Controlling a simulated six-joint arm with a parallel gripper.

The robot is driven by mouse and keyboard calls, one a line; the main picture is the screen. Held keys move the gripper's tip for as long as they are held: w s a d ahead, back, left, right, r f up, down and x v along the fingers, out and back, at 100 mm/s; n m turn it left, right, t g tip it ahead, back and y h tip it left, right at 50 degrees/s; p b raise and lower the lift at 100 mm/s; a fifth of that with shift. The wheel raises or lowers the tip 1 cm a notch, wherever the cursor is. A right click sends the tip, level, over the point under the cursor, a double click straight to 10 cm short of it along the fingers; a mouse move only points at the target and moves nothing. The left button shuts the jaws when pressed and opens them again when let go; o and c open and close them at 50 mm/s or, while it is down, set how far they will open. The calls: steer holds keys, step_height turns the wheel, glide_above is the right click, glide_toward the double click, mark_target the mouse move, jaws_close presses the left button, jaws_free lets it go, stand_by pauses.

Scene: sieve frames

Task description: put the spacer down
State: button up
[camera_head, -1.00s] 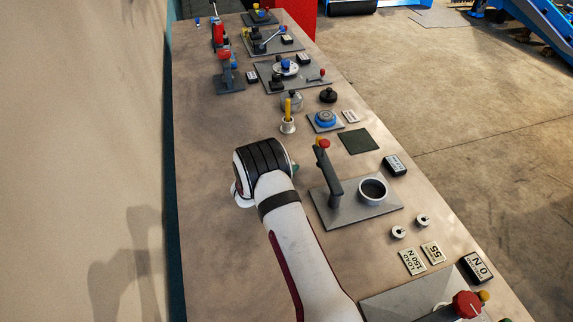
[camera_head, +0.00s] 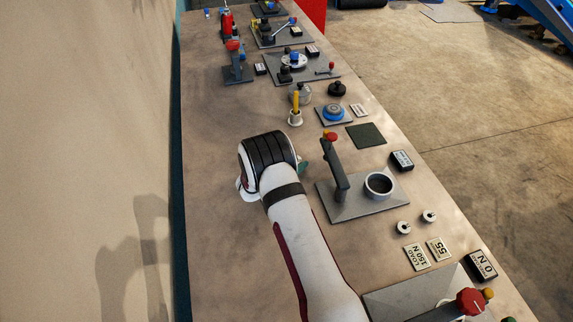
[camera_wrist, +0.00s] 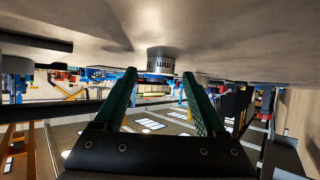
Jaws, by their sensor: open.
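A short grey metal cylinder with dark lettering, which looks like the spacer (camera_wrist: 161,54), stands on the bench top in the wrist view, where the picture is upside down. My gripper (camera_wrist: 158,73) is open. Its two green fingers are spread, with the cylinder showing in the gap between their tips. I cannot tell how far it is beyond the tips. In the head view only a bit of my gripper's green finger (camera_head: 303,167) shows beside my wrist, low over the bench.
Right of my gripper, a grey plate (camera_head: 340,210) carries an upright red-topped post (camera_head: 336,165) and a grey ring cup (camera_head: 379,184). Two small round pieces (camera_head: 404,227) and cards marked 55 (camera_head: 438,249) and LOAD 150 N (camera_head: 417,257) lie nearer. The bench (camera_head: 215,230) left of my arm is clear.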

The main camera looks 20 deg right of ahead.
steer(key=v, duration=1.1)
steer(key=shift+s+a, duration=0.1)
steer(key=shift+s, duration=0.05)
steer(key=shift+a+r, duration=0.15)
steer(key=shift+r, duration=0.15)
steer(key=s+a+r+n+y, duration=0.2)
steer(key=s+a+r+y, duration=0.2)
steer(key=a+r+y, duration=0.7)
steer(key=s+d+r+n+g, duration=0.1)
steer(key=s+r+g, duration=0.1)
steer(key=s, duration=0.7)
steer(key=s+d+r+n+g+y, duration=0.1)
steer(key=s+r+g, duration=0.1)
steer(key=s, duration=0.6)
steer(key=shift+s+r+g, duration=0.3)
steer(key=shift+s, duration=0.1)
steer(key=shift+o, duration=0.5)
steer(key=s+d+g, duration=0.2)
steer(key=s, duration=0.5)
steer(key=s+d+g+h, duration=0.1)
steer(key=s+d+g, duration=0.1)
steer(key=s, duration=0.6)
steer(key=shift+d, duration=0.25)
